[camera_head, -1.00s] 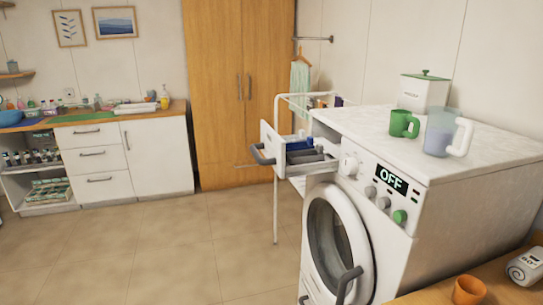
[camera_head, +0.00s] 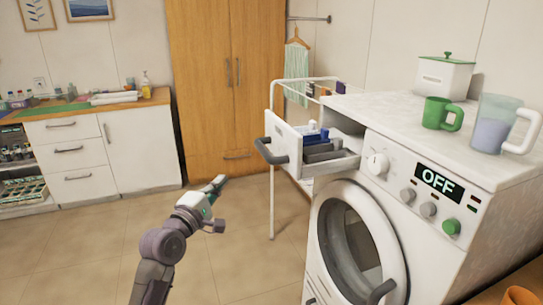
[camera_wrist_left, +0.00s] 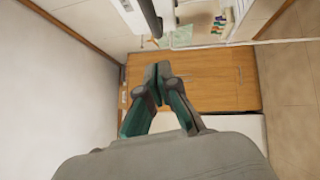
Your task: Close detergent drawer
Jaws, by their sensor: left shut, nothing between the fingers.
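The detergent drawer (camera_head: 300,148) sticks out open from the upper left of the white washing machine (camera_head: 400,215). Its compartments show, with blue and grey parts inside, and a dark grey handle (camera_head: 272,151) is on its front. My left gripper (camera_head: 220,184) is shut and empty, to the left of the drawer and a little lower, apart from it. In the left wrist view its fingertips (camera_wrist_left: 163,70) are together, with a dark bar at the top that I cannot identify for sure. My right gripper is not in view.
A white drying rack (camera_head: 272,200) stands behind the drawer. A green mug (camera_head: 437,113), a clear pitcher (camera_head: 492,125) and a white box (camera_head: 443,77) with a green lid are on the washer top. A wooden wardrobe (camera_head: 205,85) stands behind. The floor at left is clear.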

